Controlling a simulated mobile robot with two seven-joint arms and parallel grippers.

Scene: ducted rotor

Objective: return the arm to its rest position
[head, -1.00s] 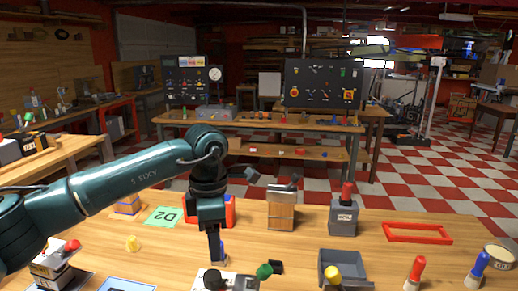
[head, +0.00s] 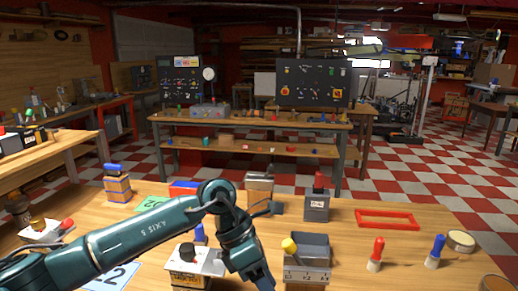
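My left arm (head: 130,238) comes in from the lower left, bends at a raised elbow and slopes down to the right over the workbench (head: 350,195). Its gripper (head: 263,281) is at the bottom edge, between a white-topped box with a black knob (head: 187,252) and a grey bin (head: 311,247). The fingers are seen partly and end-on, so I cannot tell whether they are open or shut. No held object shows. My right gripper is not in view.
A yellow-handled piece (head: 289,245) is at the grey bin. A red-handled tool (head: 376,254) and blue-handled tool (head: 435,251) stand to the right. Behind are a grey block with a red top (head: 317,203) and a red frame (head: 387,219). A blue-topped wooden block (head: 117,187) stands left.

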